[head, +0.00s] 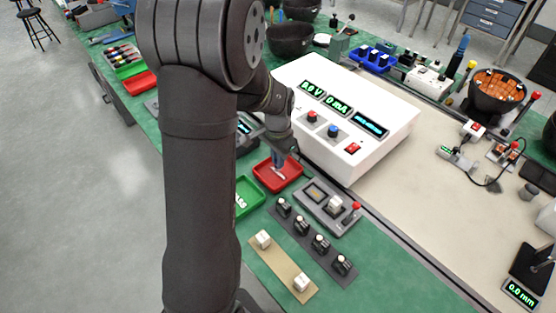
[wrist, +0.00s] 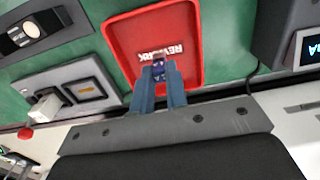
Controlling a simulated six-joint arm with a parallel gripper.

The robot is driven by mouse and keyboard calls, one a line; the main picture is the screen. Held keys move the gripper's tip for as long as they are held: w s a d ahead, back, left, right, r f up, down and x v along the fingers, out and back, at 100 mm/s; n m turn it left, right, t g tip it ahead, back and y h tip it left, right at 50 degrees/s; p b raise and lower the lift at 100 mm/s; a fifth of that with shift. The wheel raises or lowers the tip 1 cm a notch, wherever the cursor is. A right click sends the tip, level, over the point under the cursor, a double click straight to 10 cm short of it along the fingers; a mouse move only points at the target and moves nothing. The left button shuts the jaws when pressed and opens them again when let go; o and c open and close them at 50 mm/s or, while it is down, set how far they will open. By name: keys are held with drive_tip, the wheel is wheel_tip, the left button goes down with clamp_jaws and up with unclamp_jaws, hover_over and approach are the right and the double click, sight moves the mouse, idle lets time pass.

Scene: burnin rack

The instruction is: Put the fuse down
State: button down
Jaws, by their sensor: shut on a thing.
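My gripper (head: 278,160) points down at the red tray and is shut on the fuse. In the wrist view the fuse (wrist: 159,70) shows as a small dark blue piece between the two blue fingertips. The red tray (wrist: 195,88) lies under the fingers, with white REWORK lettering on its floor. It also shows in the head view (head: 290,183). The fuse is over the tray; I cannot tell whether it touches the floor. In the head view the fuse cannot be made out.
A green tray (head: 249,197) sits beside the red one, partly behind my arm. A grey fixture (head: 327,213) with a white block and red-knobbed lever stands to the right. A row of black sockets (head: 302,226) lies in front. The large white instrument (head: 345,125) rises behind.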

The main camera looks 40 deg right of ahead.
drive_tip(key=shift+f, duration=0.6)
drive_tip(key=shift+f, duration=0.1)
drive_tip(key=c, duration=1.4)
unclamp_jaws()
drive_tip(key=shift+c, duration=0.2)
wheel_tip(320, 180, up, 12)
wheel_tip(320, 180, down, 12)
drive_tip(key=shift+f, duration=0.1)
drive_tip(key=shift+r, duration=2.1)
